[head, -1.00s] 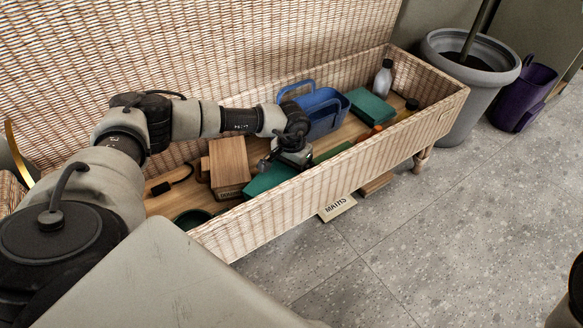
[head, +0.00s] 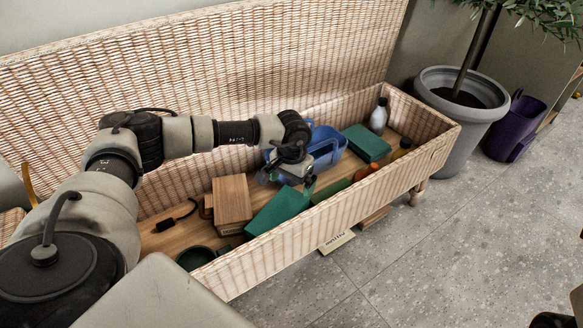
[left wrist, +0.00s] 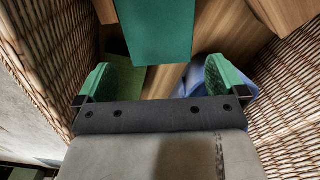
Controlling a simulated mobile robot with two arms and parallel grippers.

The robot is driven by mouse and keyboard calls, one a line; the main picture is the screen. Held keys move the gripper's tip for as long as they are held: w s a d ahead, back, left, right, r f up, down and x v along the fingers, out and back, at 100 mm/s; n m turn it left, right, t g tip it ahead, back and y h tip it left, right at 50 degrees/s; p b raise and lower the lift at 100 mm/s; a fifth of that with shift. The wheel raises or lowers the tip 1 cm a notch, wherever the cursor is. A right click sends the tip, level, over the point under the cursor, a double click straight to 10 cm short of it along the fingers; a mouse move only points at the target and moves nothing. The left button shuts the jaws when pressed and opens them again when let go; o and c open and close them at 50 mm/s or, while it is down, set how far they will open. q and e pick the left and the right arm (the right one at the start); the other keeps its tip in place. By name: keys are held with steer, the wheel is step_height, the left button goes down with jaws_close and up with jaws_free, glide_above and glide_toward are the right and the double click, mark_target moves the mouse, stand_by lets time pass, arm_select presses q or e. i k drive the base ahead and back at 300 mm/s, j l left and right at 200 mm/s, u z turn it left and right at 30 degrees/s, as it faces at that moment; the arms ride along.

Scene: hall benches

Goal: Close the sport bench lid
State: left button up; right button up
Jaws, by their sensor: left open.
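The bench (head: 300,228) is a long woven wicker box on short legs. Its lid (head: 200,70) stands raised, leaning up along the back, so the inside is open to view. My left gripper (head: 287,181) hangs over the open box, in front of the blue caddy (head: 325,147), its arm crossing in front of the lid. In the left wrist view its two green-padded fingers (left wrist: 165,80) are spread apart with nothing held between them. A green block (left wrist: 155,30) shows beyond them, between wicker walls.
A grey plant pot (head: 460,115) and a purple bin (head: 514,128) stand right of the bench. The tiled floor in front is largely clear.

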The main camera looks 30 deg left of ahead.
mark_target(242, 60)
steer(key=u, duration=1.4)
